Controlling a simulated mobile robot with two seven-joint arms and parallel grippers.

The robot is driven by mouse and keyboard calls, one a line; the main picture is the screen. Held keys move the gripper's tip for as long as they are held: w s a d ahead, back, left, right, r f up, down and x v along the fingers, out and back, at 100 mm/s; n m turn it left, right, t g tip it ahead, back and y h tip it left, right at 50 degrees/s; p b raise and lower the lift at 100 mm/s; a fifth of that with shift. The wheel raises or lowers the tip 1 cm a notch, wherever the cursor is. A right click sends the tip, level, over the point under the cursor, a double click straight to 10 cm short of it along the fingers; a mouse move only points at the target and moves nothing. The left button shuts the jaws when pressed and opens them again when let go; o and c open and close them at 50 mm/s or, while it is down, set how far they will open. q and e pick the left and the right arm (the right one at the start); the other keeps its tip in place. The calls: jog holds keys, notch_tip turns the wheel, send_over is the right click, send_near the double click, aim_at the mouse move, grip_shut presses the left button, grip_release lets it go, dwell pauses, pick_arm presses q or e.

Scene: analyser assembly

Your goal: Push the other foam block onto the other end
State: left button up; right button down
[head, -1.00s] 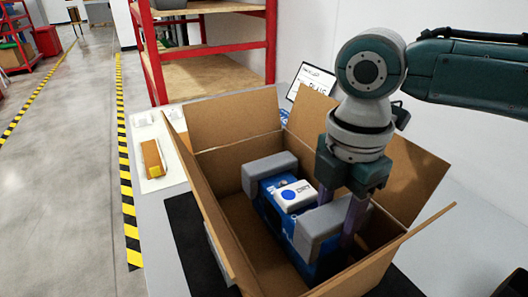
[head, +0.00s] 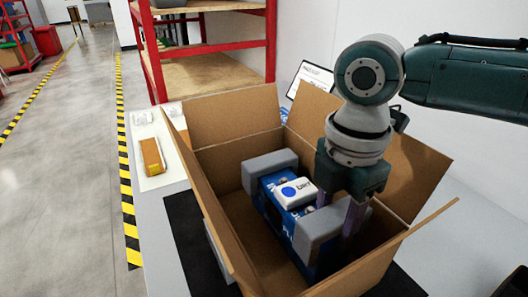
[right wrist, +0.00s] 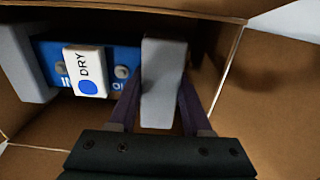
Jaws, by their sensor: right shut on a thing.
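A blue analyser (head: 270,215) lies in the open cardboard box (head: 245,250). One grey foam block (head: 266,166) sits over its far end. The other grey foam block (head: 318,228) is at the near end, against the blue body. My right gripper (head: 350,215) points down into the box and is shut on this near block. In the right wrist view the block (right wrist: 163,85) stands between the two fingers (right wrist: 158,112), close to the blue body (right wrist: 122,60). The far block (right wrist: 22,60) shows at left. The near block's lower part is hidden. My left gripper is not in view.
A white DRY packet (head: 295,192) with a blue dot lies on top of the analyser. The box flaps stand open around the arm. An orange-brown item (head: 152,157) lies on a white mat left of the box. A red-framed shelf (head: 215,50) stands behind.

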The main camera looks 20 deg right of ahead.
jog(key=shift+f, duration=0.1)
jog(key=shift+c, duration=1.3)
grip_release()
notch_tip(320, 180, up, 7)
jog(key=p, duration=0.8)
jog(key=shift+c, duration=0.4)
